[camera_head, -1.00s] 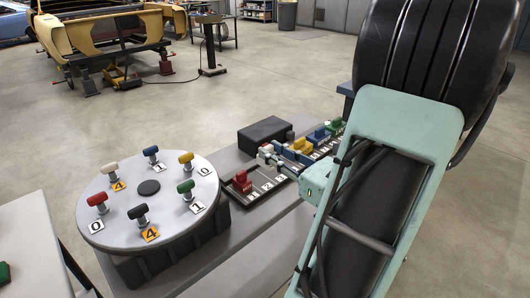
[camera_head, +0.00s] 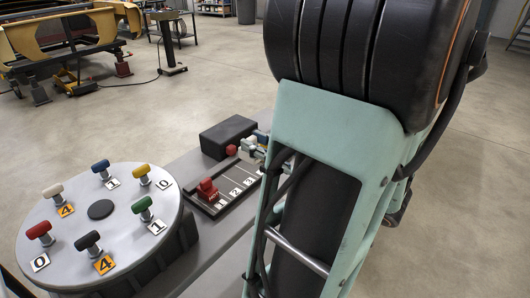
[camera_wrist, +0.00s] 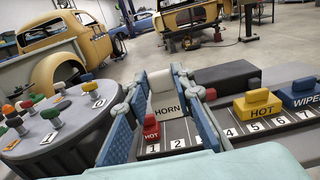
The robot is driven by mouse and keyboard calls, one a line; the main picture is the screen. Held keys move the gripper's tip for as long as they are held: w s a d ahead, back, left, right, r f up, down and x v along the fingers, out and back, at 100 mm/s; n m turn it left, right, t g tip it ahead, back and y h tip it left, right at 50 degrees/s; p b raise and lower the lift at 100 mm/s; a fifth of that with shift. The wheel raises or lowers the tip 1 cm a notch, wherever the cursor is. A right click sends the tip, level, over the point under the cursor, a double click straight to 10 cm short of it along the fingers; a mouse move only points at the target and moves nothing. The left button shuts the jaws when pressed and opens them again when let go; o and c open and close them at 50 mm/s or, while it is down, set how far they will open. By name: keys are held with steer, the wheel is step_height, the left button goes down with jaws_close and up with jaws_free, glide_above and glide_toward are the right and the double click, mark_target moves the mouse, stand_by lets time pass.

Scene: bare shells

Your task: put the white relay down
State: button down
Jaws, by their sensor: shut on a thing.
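The white relay (camera_wrist: 167,103), marked HORN, is upright between the two blue fingers of my gripper (camera_wrist: 160,80) in the wrist view. My gripper is shut on it, above or just behind the numbered strip (camera_wrist: 181,133); I cannot tell whether its base touches anything. The red relay also shows in the head view (camera_head: 207,190). The strip's places by 2 and 3 look bare. In the head view my arm hides most of the strip.
A yellow relay (camera_wrist: 257,105) and a blue relay (camera_wrist: 302,93) stand farther right on the strip. A black box (camera_head: 227,137) lies behind it. A round grey turntable (camera_head: 100,228) with several coloured knobs and number cards stands to the left.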

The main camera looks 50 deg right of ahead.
steer(key=w+d+f+b, duration=0.1)
steer(key=w+d+f, duration=0.2)
steer(key=w+d+f+b, duration=0.1)
steer(key=w+d+f, duration=0.1)
steer(key=w+f, duration=0.1)
steer(key=w+d+f+b, duration=0.2)
steer(key=w+d+f, duration=0.1)
steer(key=w, duration=0.1)
steer(key=shift+d, duration=0.3)
steer(key=shift+w+f, duration=0.15)
steer(key=shift+w+d+f+b, duration=0.15)
steer(key=shift+f+b, duration=0.2)
steer(key=shift+f, duration=0.55)
steer(key=shift+w+d+f+b, duration=0.1)
steer(key=shift+f+b, duration=0.25)
steer(key=shift+f, duration=0.5)
steer(key=shift+f, duration=0.1)
steer(key=shift+f, duration=0.15)
steer(key=c, duration=1.7)
jaws_free()
steer(key=shift+o, duration=0.2)
